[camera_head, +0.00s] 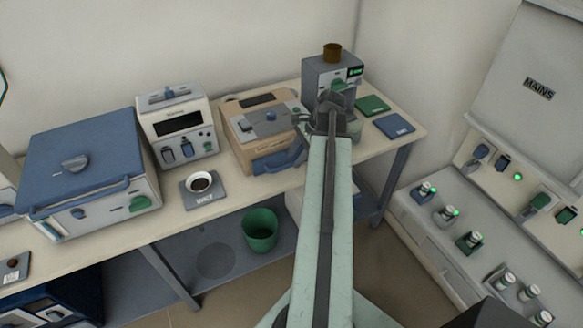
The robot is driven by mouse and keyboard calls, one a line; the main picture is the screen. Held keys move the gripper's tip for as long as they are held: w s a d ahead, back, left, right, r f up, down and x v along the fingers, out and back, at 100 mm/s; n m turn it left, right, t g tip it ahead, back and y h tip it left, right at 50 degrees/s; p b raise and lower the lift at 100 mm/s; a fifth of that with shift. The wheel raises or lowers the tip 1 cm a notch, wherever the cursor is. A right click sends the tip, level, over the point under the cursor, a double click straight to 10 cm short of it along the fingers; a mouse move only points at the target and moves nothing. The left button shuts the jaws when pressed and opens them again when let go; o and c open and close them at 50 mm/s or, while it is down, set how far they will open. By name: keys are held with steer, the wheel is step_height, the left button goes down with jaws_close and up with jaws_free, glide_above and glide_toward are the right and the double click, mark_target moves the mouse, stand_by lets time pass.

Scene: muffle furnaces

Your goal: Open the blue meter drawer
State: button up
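I cannot surely pick out the blue meter drawer. A beige box (243,131) with a blue-grey top plate stands on the bench, with a wood-coloured front and a blue-grey angled piece (292,153) at its lower right. A white meter-like unit (156,126) with a dark display stands left of it. A grey unit (318,72) with a green-lit display stands at the back right, partly hidden by my arm. My gripper (331,105) is at the far end of my pale green arm, in front of the grey unit. Its fingers are too small and dark to read, and contact is unclear.
A large blue-lidded furnace (95,150) stands at the left. A cup (200,181) sits on a grey pad. Green (371,104) and blue (394,125) pads lie at the right end. A green bin (261,228) is below. A control bench marked MAINS (538,89) is at the right.

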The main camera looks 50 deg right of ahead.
steer(key=b+x, duration=0.1)
steer(key=x, duration=0.1)
steer(key=shift+w+f, duration=0.1)
steer(key=shift+f, duration=0.2)
steer(key=shift+r, duration=0.15)
jaws_close()
stand_by(0.9)
